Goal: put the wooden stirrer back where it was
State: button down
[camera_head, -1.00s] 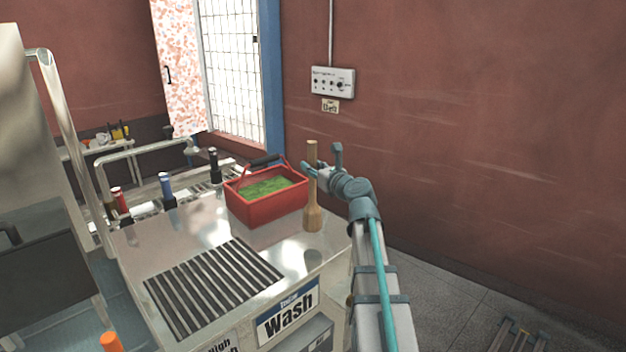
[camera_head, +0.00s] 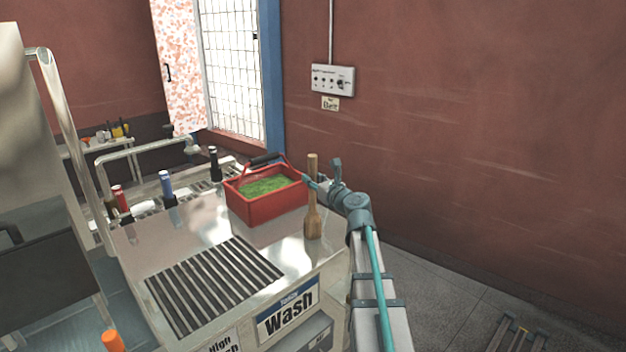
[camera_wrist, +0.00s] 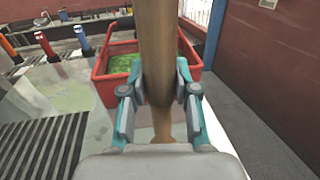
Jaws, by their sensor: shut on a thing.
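The wooden stirrer (camera_head: 312,212) is upright at the right edge of the steel counter top, with its wide paddle end down. It also shows in the wrist view (camera_wrist: 157,40), running between my gripper's fingers. My gripper (camera_head: 318,184) is shut on the stirrer's shaft from the right side. In the wrist view my gripper's two fingers (camera_wrist: 159,100) press on either side of the shaft. The paddle end is at or very near the counter surface; I cannot tell whether it touches.
A red basket (camera_head: 266,206) with green contents stands just left of the stirrer. The steel counter (camera_head: 210,225) has a slotted drain (camera_head: 213,287) at the front. Several bottles, including a blue one (camera_head: 167,187), stand at the back left.

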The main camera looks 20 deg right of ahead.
jog(key=shift+f, duration=0.15)
jog(key=c, duration=0.9)
grip_release()
jog(key=shift+o, duration=0.2)
jog(key=s+d+b, duration=0.1)
jog(key=s+b, duration=0.1)
jog(key=s, duration=1)
jog(key=shift+d+r, duration=0.25)
jog(key=shift+d, duration=0.05)
